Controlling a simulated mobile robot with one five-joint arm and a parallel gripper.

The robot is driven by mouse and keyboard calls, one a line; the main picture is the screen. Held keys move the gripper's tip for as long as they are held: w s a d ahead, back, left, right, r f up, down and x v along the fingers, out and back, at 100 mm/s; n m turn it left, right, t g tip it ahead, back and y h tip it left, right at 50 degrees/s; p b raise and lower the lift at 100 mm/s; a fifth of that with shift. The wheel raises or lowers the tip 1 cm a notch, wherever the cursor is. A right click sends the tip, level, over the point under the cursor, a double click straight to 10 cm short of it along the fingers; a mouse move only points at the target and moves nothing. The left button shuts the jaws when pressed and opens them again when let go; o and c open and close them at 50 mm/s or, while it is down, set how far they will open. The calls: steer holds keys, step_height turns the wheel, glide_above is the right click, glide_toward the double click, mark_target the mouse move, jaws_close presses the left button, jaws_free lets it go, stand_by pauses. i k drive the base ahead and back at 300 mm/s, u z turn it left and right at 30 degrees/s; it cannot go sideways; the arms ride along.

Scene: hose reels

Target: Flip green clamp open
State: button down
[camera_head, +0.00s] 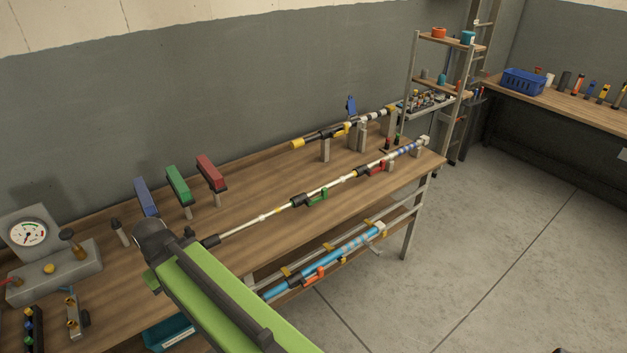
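The green clamp (317,196) is a small green lever on a black body. It sits around a thin pale rod (262,218) that runs along the workbench from lower left to upper right. The lever looks to lie close beside the rod, but it is too small to tell if it is latched. My green arm reaches in from the bottom, and its dark joint is at the left, well apart from the clamp. My gripper cannot be made out.
A red clamp (376,167) sits farther along the same rod. Blue (145,197), green (178,185) and red (210,172) blocks stand behind on the workbench (240,262). A pressure gauge (28,234) stands at left. A blue hose (340,252) lies below. Open floor is at right.

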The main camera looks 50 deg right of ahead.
mark_target(323, 196)
steer(key=i, duration=1.2)
steer(key=u, duration=0.05)
